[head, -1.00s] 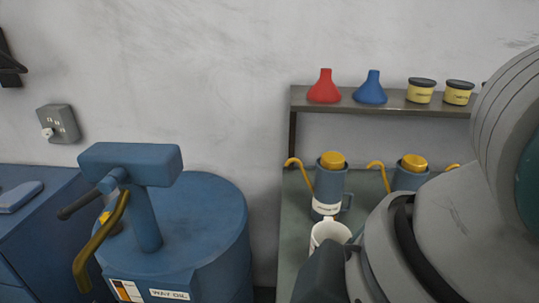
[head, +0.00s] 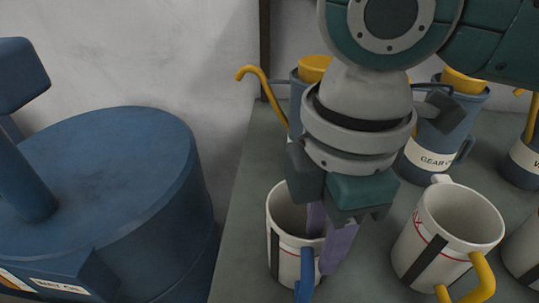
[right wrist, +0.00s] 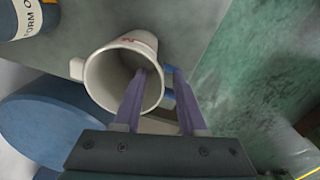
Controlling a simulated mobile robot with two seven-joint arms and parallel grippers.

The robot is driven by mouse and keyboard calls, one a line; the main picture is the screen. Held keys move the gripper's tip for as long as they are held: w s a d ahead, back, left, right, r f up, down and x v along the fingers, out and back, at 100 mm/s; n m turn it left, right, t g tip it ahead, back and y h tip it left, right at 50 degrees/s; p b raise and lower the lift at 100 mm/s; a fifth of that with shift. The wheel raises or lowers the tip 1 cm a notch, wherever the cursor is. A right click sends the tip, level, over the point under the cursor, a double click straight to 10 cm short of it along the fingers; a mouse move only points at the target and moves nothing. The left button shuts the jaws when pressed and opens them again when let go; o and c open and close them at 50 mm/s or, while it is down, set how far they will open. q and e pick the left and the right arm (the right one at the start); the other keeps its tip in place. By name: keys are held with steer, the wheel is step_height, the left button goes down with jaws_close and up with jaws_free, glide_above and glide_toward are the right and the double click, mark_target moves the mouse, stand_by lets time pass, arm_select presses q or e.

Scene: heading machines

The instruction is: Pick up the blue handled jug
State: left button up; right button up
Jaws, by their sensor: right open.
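The blue handled jug (head: 282,258) is a white open jug standing upright at the front left of the grey-green bench top. Its blue handle (head: 306,276) faces the front. My right gripper (head: 325,240) points down over it with purple fingers spread open. In the right wrist view, one finger of the gripper (right wrist: 160,74) reaches into the mouth of the jug (right wrist: 97,82). The other finger is outside the wall, beside the blue handle (right wrist: 170,72). The wall lies between them; I cannot tell whether either finger touches it. My left gripper is not in view.
A white jug with a yellow handle (head: 444,235) stands close on the right, with another partly cut off beyond it. Blue oil cans (head: 433,135) with yellow spouts stand behind. A blue drum (head: 110,190) is left of the bench, past a gap.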

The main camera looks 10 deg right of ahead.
step_height(320, 180, down, 5)
steer(key=shift+s+d+f, duration=0.1)
steer(key=shift+d+f, duration=0.05)
steer(key=shift+c, duration=0.4)
jaws_close()
stand_by(1.0)
